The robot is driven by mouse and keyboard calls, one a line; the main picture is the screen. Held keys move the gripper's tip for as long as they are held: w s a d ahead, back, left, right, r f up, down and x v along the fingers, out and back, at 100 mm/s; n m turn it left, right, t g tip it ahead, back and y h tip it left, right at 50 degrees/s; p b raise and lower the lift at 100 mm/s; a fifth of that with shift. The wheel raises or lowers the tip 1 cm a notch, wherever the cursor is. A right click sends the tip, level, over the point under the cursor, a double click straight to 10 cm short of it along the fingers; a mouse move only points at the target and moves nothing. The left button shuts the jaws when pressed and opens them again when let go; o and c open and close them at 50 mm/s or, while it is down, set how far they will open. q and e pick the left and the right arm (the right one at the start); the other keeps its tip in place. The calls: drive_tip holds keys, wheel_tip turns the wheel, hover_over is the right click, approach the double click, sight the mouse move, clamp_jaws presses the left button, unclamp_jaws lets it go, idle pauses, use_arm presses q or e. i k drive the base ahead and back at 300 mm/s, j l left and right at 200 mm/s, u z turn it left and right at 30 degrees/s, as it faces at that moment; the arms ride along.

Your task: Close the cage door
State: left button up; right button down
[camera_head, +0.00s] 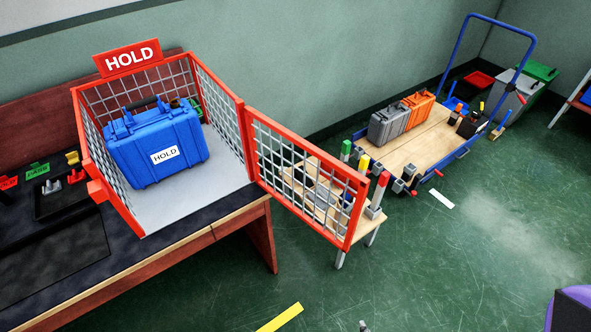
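The cage (222,108) has red frames and grey wire mesh, and stands on the bench at the left under a red HOLD sign (128,57). Its door (308,178), a red-framed mesh panel, is attached at the cage's right front post. The door stands wide open, swung out to the right past the bench end, and the cage front is open. A blue case (155,143) with a white HOLD label stands inside on the grey floor, behind the front edge. Neither of my grippers can be made out in the head view.
A small wooden table (371,226) with coloured posts stands behind the door. A blue-railed cart (432,138) carries a grey case (389,125) and an orange case (418,107). Small coloured signs and trays (62,205) lie left of the cage. Green floor in front is mostly clear.

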sight(356, 185)
drive_tip(key=l+u, duration=0.35)
drive_tip(key=l, duration=0.15)
drive_tip(key=l+u, duration=0.3)
drive_tip(key=l, duration=0.25)
drive_tip(key=i+l+u, duration=0.15)
drive_tip(key=l+u, duration=0.2)
drive_tip(key=l, duration=0.15)
drive_tip(key=l+u, duration=0.35)
drive_tip(key=l, duration=0.15)
drive_tip(key=i, duration=0.05)
